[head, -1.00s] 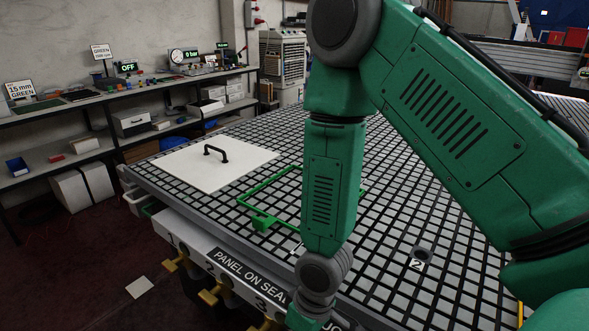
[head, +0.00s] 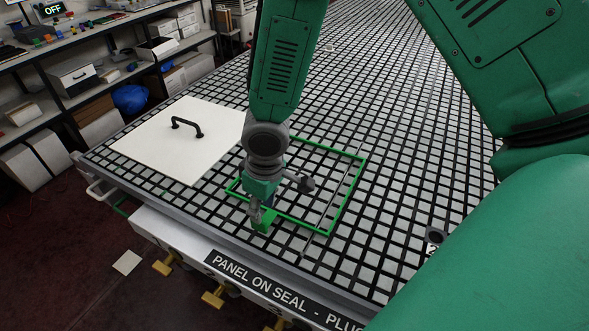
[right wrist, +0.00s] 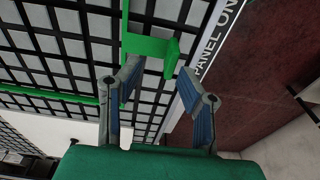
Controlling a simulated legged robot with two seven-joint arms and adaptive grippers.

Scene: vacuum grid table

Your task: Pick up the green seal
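The green seal (head: 347,196) is a thin square frame lying flat on the grid table (head: 400,175). A green tab (head: 265,224) sticks up on its front side. My right gripper (head: 262,212) points down at this tab and hides part of it. In the right wrist view the tab (right wrist: 150,47) shows just beyond the fingertips. The two blue-padded fingers of my right gripper (right wrist: 158,85) are apart with nothing clearly between them. I cannot tell whether a finger touches the tab. My left gripper is not in view.
A white panel (head: 160,150) with a black handle (head: 187,126) lies left of the seal, close to it. Yellow valve handles (head: 213,298) stick out below the table's front edge. A numbered black port (head: 435,236) sits to the right. The grid behind is clear.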

